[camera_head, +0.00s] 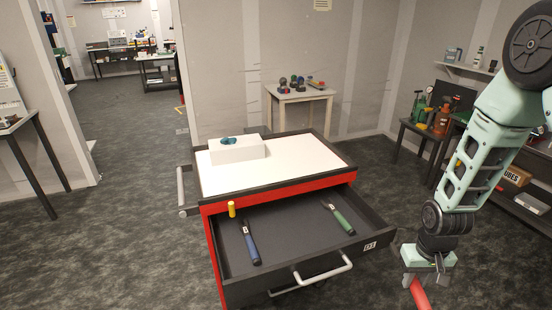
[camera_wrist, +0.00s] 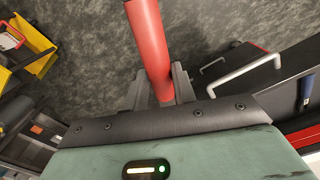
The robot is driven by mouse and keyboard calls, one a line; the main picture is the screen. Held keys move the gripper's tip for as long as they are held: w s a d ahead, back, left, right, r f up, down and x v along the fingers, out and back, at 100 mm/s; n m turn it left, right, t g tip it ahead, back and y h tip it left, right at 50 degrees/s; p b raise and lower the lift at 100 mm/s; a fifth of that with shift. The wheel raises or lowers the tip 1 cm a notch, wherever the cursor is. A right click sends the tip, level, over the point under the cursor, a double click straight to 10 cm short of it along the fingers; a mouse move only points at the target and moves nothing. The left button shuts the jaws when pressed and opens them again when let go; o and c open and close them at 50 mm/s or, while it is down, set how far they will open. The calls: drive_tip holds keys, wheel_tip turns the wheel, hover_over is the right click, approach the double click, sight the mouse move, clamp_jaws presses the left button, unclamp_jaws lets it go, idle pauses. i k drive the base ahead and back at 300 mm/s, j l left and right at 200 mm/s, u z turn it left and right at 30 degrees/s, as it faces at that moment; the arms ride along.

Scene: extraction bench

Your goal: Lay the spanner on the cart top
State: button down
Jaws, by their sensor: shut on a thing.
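My gripper (camera_head: 416,279) is at the lower right, beside the cart, shut on a red rod-like handle (camera_head: 420,296). In the wrist view the red handle (camera_wrist: 148,40) rises between the two fingers (camera_wrist: 160,88). Its far end is out of frame, so I cannot tell whether it is the spanner. The white cart top (camera_head: 300,165) has a dark rim and stands left of my gripper. In its open drawer (camera_head: 290,245) lie a blue-handled tool (camera_head: 250,243) and a green-handled tool (camera_head: 339,217), apart from each other.
A white box (camera_head: 238,150) with a small teal thing (camera_head: 229,141) on it takes the back left of the cart top; the rest is clear. A yellow cylinder (camera_head: 232,209) stands by the drawer's left end. The drawer handle (camera_head: 312,274) juts forward. A loaded bench (camera_head: 435,135) stands at right.

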sight(296, 159)
drive_tip(key=i+l+u, duration=0.45)
drive_tip(key=l, duration=0.4)
drive_tip(key=i+l+u, duration=0.15)
drive_tip(key=l, duration=0.25)
drive_tip(key=l+u, duration=0.15)
drive_tip(key=l, duration=0.3)
drive_tip(key=i+l+u, duration=0.15)
drive_tip(key=l, duration=0.3)
drive_tip(key=i+l+u, duration=0.15)
drive_tip(key=l, duration=0.15)
drive_tip(key=i+l+u, duration=0.15)
drive_tip(key=l, duration=0.2)
drive_tip(key=l+u, duration=0.15)
drive_tip(key=l, duration=0.2)
drive_tip(key=i+l+u, duration=0.15)
drive_tip(key=l, duration=0.2)
drive_tip(key=l+u, duration=0.2)
drive_tip(key=l, duration=0.3)
drive_tip(key=k+l+u, duration=0.2)
drive_tip(key=l, duration=0.3)
drive_tip(key=i+l+z, duration=0.2)
drive_tip(key=z, duration=0.2)
drive_tip(key=k+j+u, duration=0.1)
drive_tip(key=u, duration=0.15)
drive_tip(key=i+j+u, duration=0.15)
drive_tip(key=k+l, duration=0.05)
